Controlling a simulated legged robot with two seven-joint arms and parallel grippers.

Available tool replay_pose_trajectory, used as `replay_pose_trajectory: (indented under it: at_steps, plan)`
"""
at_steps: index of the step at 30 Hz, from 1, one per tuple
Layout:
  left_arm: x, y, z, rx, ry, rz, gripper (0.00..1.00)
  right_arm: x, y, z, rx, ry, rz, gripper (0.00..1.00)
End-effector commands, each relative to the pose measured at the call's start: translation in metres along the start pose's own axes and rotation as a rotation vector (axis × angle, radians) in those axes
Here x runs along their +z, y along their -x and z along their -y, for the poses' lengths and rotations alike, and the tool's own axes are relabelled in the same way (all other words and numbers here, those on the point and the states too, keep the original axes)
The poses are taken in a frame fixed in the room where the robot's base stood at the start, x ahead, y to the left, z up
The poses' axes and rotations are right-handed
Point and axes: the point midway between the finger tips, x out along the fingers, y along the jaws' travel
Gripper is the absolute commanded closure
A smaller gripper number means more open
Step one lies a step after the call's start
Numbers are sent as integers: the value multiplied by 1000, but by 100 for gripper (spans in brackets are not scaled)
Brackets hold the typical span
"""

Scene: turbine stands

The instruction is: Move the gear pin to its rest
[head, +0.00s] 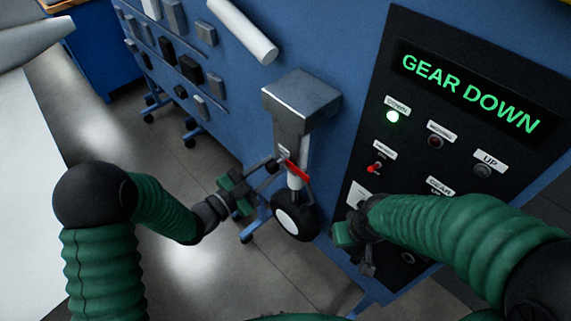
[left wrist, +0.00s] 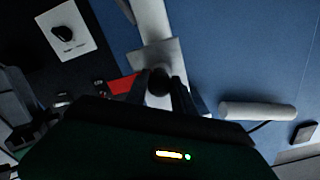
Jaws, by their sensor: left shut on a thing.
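The landing gear leg hangs from a grey metal block (head: 301,100) on the blue stand, with a white strut (head: 294,181) and a black-tyred wheel (head: 296,216). My left gripper (head: 272,163) reaches the strut from the left and is shut on the dark round end of the gear pin (left wrist: 160,81). The pin's red tag (head: 296,171) lies across the strut, and it also shows in the left wrist view (left wrist: 122,85). I cannot tell whether the pin is in the strut. My right gripper (head: 366,262) is by the panel's lower left; its jaws are unclear.
A white tube (head: 243,30) and several grey and black blocks are on the blue stand. Open floor (head: 190,270) lies at the lower left.

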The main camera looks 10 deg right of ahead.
Motion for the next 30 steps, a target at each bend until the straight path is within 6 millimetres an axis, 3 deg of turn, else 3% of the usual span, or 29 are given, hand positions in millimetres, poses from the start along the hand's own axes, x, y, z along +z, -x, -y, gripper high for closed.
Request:
replay_pose_trajectory:
  at_steps: [17,30]
  plan:
    - [1,11,0,0,0,2,100,0,-1,0,0,0,0,64]
    - [1,41,0,-1,0,2,100,1,-5,0,0,0,0,64]
